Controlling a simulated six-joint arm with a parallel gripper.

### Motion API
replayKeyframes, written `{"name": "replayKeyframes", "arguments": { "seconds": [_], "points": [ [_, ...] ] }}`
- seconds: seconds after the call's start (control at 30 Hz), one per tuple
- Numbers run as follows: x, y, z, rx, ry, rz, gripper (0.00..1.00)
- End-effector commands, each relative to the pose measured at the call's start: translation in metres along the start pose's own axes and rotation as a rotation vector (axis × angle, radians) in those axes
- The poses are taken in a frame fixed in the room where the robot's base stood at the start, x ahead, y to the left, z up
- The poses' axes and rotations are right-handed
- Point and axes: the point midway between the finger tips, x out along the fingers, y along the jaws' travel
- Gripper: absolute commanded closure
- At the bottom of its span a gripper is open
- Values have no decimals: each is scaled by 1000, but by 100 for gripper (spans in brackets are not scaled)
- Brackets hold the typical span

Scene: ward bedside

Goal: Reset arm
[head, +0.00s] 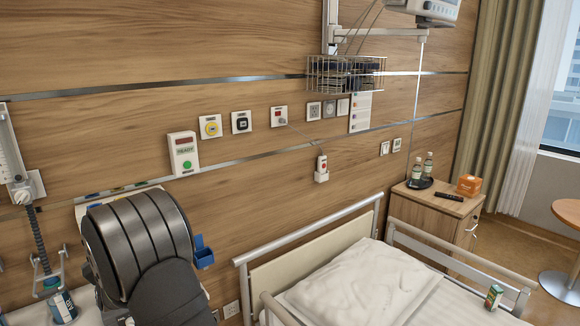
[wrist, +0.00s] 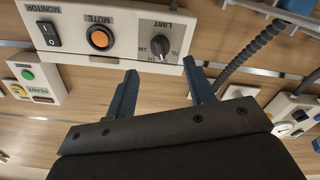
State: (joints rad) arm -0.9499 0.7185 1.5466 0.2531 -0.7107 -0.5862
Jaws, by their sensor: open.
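My gripper (wrist: 160,66) is open and empty in the wrist view, with its two blue fingers apart. Beyond the fingertips is a white panel (wrist: 75,42) with a black MONITOR rocker switch (wrist: 47,34), an orange MUTE button (wrist: 99,38) and a black LIMIT knob (wrist: 160,46). The panel's lettering is upside down in this view. The fingertips lie near the panel's edge on the knob side; I cannot tell whether they touch it. In the head view my dark arm stands at the lower left and hides most of the gripper.
A READY box (head: 183,153) hangs on the wall right of my arm. A corrugated hose (head: 38,235) and a canister (head: 61,306) are to its left. A bed rail (head: 308,240) and pillow (head: 360,284) lie to the right, with a bedside cabinet (head: 430,208) beyond.

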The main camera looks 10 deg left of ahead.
Motion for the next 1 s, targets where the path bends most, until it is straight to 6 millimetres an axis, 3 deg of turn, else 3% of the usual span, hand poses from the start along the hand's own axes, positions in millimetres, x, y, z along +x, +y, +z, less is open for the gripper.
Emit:
{"name": "replayKeyframes", "arguments": {
  "seconds": [0.2, 0.4, 1.0],
  "points": [
    [36, 0, 1, 0, 0, 1, 51],
    [56, 0, 1, 0, -1, 1, 51],
    [59, 0, 0, 0, -1, 0, 51]
  ]
}}
